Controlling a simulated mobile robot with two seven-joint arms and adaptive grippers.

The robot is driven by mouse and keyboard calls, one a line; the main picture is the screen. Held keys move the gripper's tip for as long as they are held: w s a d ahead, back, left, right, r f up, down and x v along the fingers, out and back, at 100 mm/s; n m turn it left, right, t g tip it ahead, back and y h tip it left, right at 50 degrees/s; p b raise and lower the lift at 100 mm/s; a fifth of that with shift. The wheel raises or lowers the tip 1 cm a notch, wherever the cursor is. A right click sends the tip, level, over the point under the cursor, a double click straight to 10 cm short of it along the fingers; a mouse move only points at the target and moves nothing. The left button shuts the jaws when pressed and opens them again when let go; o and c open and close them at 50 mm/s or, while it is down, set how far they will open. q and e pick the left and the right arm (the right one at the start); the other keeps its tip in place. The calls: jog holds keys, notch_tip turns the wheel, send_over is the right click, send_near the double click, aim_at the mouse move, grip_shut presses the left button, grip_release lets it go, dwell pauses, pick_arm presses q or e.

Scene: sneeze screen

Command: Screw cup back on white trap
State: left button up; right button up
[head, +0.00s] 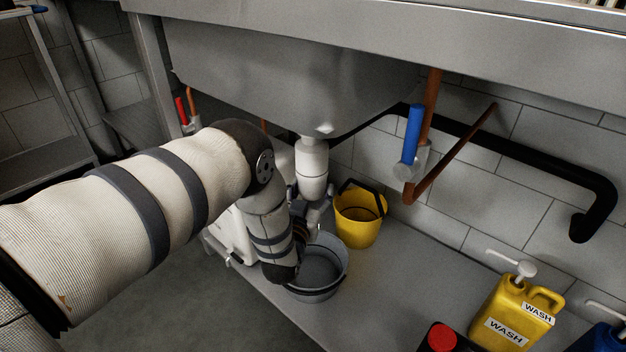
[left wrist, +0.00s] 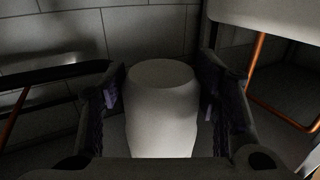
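The white trap (head: 312,160) hangs under the sink basin, with a wide white body whose lower end is near my left gripper. My left gripper (head: 312,214) is at the lower end of the trap, partly hidden by my own forearm. In the left wrist view, a white rounded cup (left wrist: 162,110) with a flat end stands between the two fingers of the left gripper (left wrist: 160,98). The fingers are spread on either side of it, with narrow dark gaps beside the pads. Whether the cup is seated on the trap cannot be told. My right gripper is not in view.
A grey bucket (head: 327,293) stands below the trap, with a yellow bucket (head: 345,229) behind it. A blue-handled valve (head: 411,136) and copper pipes are on the right. Yellow wash bottle (head: 513,312) stands at front right. The middle of the shelf (head: 400,285) is clear.

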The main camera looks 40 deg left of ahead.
aim_at(308, 197)
pick_arm(q)
jog(key=shift+o, duration=0.2)
jog(key=shift+s, duration=0.1)
jog(key=shift+s+r+p, duration=0.1)
jog(key=shift+s+p, duration=0.2)
jog(key=shift+p, duration=0.05)
jog(key=p+v, duration=0.2)
jog(key=v, duration=0.1)
jog(key=shift+s+d, duration=0.2)
jog(key=shift+s, duration=0.05)
jog(key=shift+p+v, duration=0.45)
jog(key=shift+v, duration=0.35)
